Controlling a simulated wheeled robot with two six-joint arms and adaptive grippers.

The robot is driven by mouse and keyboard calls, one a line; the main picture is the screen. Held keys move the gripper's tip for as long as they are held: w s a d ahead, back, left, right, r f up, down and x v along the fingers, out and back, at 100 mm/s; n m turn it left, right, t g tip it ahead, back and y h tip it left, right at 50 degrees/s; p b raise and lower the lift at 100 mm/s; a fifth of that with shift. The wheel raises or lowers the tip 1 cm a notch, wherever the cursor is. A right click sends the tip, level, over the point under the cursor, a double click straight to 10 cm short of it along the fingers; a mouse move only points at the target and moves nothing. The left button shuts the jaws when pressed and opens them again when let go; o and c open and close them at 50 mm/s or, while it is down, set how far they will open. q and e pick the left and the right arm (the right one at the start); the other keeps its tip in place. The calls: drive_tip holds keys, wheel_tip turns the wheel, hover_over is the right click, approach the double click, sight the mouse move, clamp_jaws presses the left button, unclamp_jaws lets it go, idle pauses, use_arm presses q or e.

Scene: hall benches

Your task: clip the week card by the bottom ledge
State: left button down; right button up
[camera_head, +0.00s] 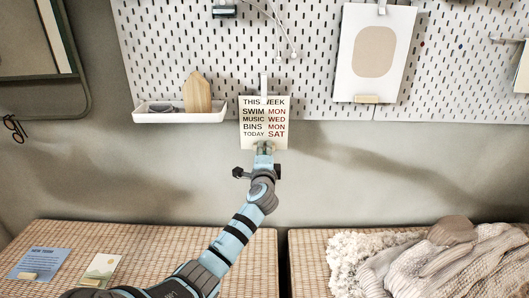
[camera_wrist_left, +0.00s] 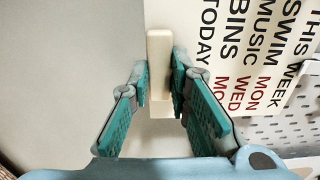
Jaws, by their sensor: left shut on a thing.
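The week card (camera_head: 264,112), cream with dark and red lettering, hangs upright on the pegboard. It also shows at the upper right of the left wrist view (camera_wrist_left: 265,50), turned sideways. My left gripper (camera_head: 263,150) is at the card's bottom edge. In the left wrist view its teal-padded fingers are shut on a pale wooden clip (camera_wrist_left: 159,60). The clip overlaps the card's bottom edge in the picture; I cannot tell whether it grips the card. In the head view the clip is mostly hidden by the gripper. My right gripper is not in view.
A white pegboard (camera_head: 310,103) carries a white tray (camera_head: 180,117) left of the card and a large sheet (camera_head: 352,30) to the right. Woven benches (camera_head: 180,250) stand below. A blue card (camera_head: 42,262) lies at left; a knitted blanket (camera_head: 430,270) lies at right.

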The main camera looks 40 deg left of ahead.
use_arm(q)
drive_tip(key=shift+r, duration=0.2)
drive_tip(key=c, duration=1.4)
unclamp_jaws()
drive_tip(key=shift+s+d+f, duration=0.1)
drive_tip(key=shift+s, duration=0.05)
drive_tip(key=v, duration=1.2)
